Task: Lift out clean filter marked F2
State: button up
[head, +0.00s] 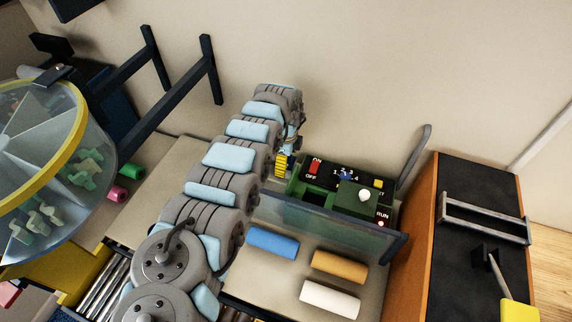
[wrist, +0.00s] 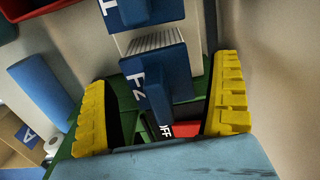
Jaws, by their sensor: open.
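A blue filter marked F2 (wrist: 135,72) shows in the middle of the wrist view. It has a raised dark blue grip (wrist: 158,100) on its face and white pleats at its upper edge. My gripper (wrist: 162,78) is open, with one yellow finger on each side of the filter; I cannot tell whether they touch it. In the head view my gripper (head: 281,164) is beside the left end of a green machine (head: 345,200); the filter is not visible there.
Another blue part (wrist: 140,12) lies beyond F2, its marking cut off. The machine has a red ON/OFF switch (head: 314,167). A clear panel (head: 325,227) stands before it, with blue (head: 272,242), orange (head: 339,265) and white (head: 330,299) rolls in front. A wall is close behind.

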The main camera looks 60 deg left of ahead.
jog(key=shift+f, duration=0.85)
jog(key=c, duration=1.3)
jog(key=shift+r, duration=0.15)
jog(key=shift+r+b, duration=0.6)
jog(key=shift+r, duration=4.25)
jog(key=shift+r, duration=0.1)
jog(key=shift+r+p, duration=2.35)
jog(key=shift+r, duration=1.8)
